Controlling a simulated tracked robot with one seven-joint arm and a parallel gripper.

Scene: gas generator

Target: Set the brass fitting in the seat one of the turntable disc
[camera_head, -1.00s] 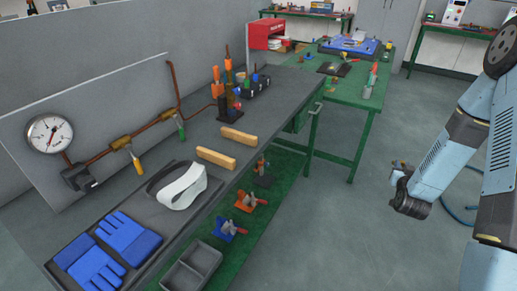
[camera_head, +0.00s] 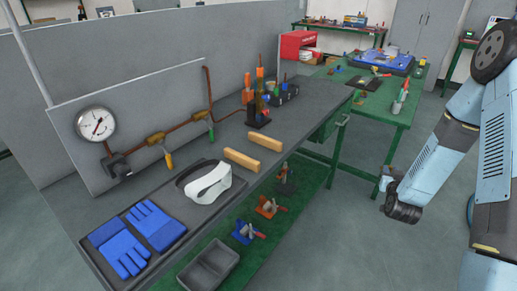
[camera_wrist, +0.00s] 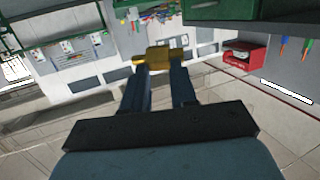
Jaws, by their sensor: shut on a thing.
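The brass fitting (camera_wrist: 164,56) is between the tips of my gripper (camera_wrist: 160,70) in the wrist view. My gripper is shut on it, and the fitting sticks out a little to the left. In the head view my arm hangs at the right, over the floor and clear of the benches. Its end (camera_head: 388,182) is small there, and the fitting cannot be made out clearly. I cannot pick out the turntable disc or its seat one in either view.
A grey bench (camera_head: 300,118) holds a gauge (camera_head: 95,123), copper pipework, blue gloves (camera_head: 137,238), a white visor (camera_head: 208,186) and two wooden blocks. Behind it stands a green table (camera_head: 392,112) with a blue tray (camera_head: 378,62). The floor between the table and my arm is clear.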

